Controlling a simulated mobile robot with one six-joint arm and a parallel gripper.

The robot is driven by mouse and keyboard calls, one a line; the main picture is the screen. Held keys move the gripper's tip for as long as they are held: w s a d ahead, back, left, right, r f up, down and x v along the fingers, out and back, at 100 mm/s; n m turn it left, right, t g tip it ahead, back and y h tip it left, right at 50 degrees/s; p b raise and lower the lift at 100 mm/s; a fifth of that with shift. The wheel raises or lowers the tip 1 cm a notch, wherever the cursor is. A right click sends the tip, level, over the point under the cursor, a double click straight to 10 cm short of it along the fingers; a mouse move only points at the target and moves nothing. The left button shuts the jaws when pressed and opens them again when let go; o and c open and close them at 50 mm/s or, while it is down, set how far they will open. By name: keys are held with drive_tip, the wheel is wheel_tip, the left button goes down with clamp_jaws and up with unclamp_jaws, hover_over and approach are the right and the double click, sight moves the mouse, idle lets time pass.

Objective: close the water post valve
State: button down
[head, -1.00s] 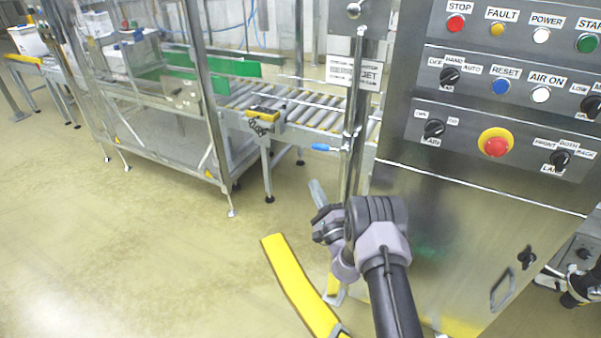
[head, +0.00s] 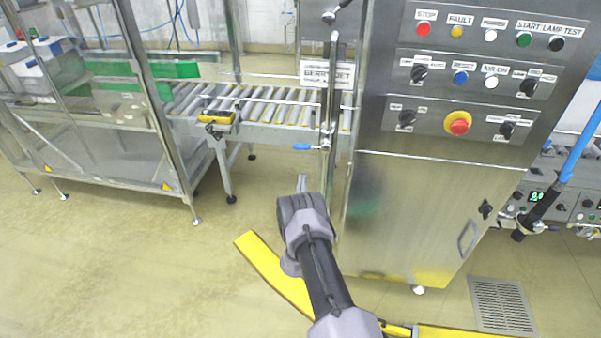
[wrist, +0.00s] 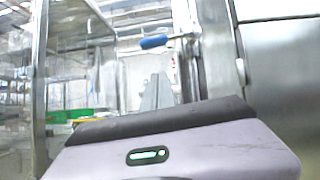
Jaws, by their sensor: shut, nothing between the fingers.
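The water post (head: 327,110) is an upright steel pipe standing left of the control cabinet, with a small sign reading "JET" in part. Its valve has a blue lever (head: 303,147) that sticks out roughly level to the left of the pipe. The lever also shows in the wrist view (wrist: 154,42), above the fingers. My gripper (head: 302,183) is below the lever and apart from it, with its fingers pointing up. In the wrist view the grey fingers (wrist: 157,92) are together and empty. My wrist hides the lower part of the post.
The steel control cabinet (head: 420,215) stands close on the right. A roller conveyor (head: 260,108) and a framed machine are behind and left. A yellow floor strip (head: 275,275) lies below my arm. A blue hose (head: 580,145) hangs at far right. Floor at left is clear.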

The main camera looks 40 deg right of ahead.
sight(312, 147)
wheel_tip(312, 147, up, 6)
drive_tip(key=w+d, duration=0.2)
drive_tip(key=w, duration=0.1)
drive_tip(key=shift+b, duration=0.35)
drive_tip(key=shift+r, duration=0.1)
